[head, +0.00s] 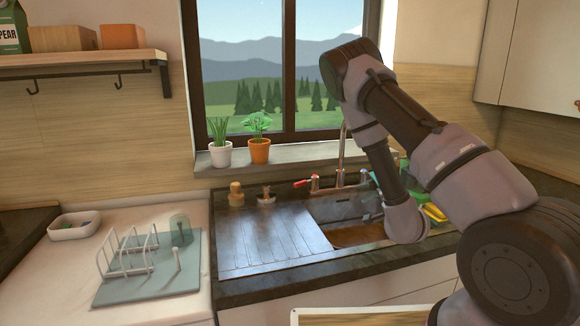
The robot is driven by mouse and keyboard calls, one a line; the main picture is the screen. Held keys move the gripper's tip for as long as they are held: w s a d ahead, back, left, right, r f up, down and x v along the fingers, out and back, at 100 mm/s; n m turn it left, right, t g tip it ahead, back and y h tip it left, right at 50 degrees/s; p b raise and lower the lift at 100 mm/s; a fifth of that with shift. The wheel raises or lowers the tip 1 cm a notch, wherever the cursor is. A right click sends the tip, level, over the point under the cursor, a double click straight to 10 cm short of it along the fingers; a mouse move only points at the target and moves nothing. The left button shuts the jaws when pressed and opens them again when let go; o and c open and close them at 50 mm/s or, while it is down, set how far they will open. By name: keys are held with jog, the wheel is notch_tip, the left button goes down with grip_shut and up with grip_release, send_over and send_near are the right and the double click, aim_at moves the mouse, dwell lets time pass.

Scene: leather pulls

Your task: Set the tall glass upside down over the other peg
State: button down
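A clear greenish glass (180,230) stands at the back right corner of the grey drying mat (150,288), on the counter at the left. It appears to be upside down over a peg that shows faintly through it. A bare white peg (177,260) stands in front of it on the same mat. My arm reaches over the sink at the right, well away from the glass. My gripper (372,209) is small and dark beside the wrist, mostly hidden. I cannot see its fingers clearly or whether they hold anything.
A white wire rack (128,254) fills the left of the mat. A small white dish (75,226) is behind it. The ribbed drainboard (265,240) is clear between the mat and the sink. A brush (236,194), faucet (341,158) and potted plants (259,150) stand behind.

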jog(key=shift+n, duration=0.5)
jog(key=n, duration=0.4)
jog(key=shift+a+n, duration=0.15)
jog(key=shift+n, duration=0.25)
jog(key=n, duration=0.4)
jog(key=shift+n, duration=0.3)
jog(key=shift+d+n, duration=0.2)
jog(key=shift+n, duration=1)
